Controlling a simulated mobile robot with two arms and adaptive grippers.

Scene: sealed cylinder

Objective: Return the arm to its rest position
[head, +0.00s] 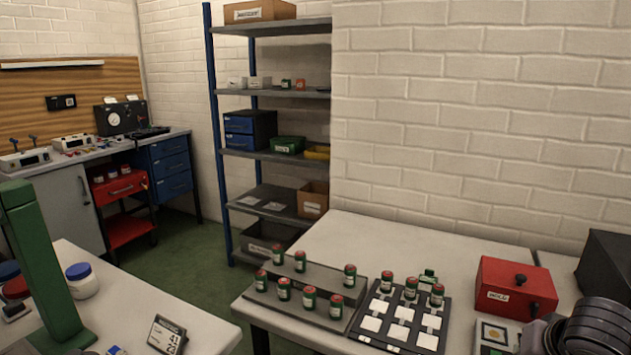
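Part of a dark grey, rounded arm (597,328), which looks like my right one, shows at the bottom right corner, in front of the red box's right side. No gripper fingers can be seen there, so its gripper is out of view. My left arm and gripper do not show. Several small green cylinders with red caps stand on a grey stepped rack (318,272) on the right table. Three more (411,288) stand along the back of a black tray (366,341) with white squares. A small green item (428,277) is behind them.
A red box (514,288) marked HOLD sits right of the tray, with a dark box (606,262) behind the arm. A green post (38,262) and a blue-lidded jar (82,281) stand on the left table. Shelving (275,155) stands behind; green floor lies between the tables.

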